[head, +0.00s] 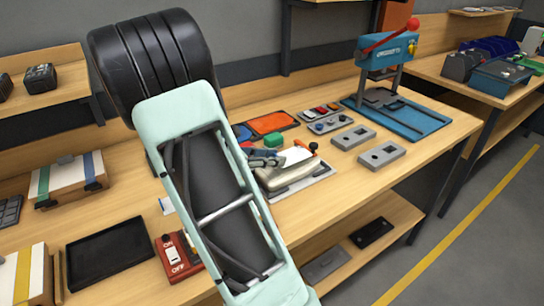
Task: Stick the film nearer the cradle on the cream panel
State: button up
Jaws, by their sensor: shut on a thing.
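My gripper (279,160) is small and partly hidden behind my pale green arm. It is shut on a thin pale piece, seemingly the film (297,155), above the far part of the cream panel (287,176). The panel lies on a grey base, seemingly the cradle (310,183), on the wooden bench. I cannot tell whether the film touches the panel. No second film can be made out clearly.
Behind are an orange tray (272,122) and a grey button plate (325,120). Grey blocks (381,155) and a blue press (398,112) stand right. A red switch box (178,257) and black tray (108,251) are front left. The bench's right front is clear.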

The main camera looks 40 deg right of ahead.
jog(key=shift+f, duration=0.2)
dwell(0.3)
jog(key=shift+f+b, duration=0.55)
jog(key=shift+f, duration=0.2)
jog(key=shift+f, duration=0.5)
dwell(1.3)
jog(key=o, duration=0.9)
jog(key=v, duration=1.2)
jog(key=shift+w+r, duration=0.1)
jog(key=shift+r, duration=0.05)
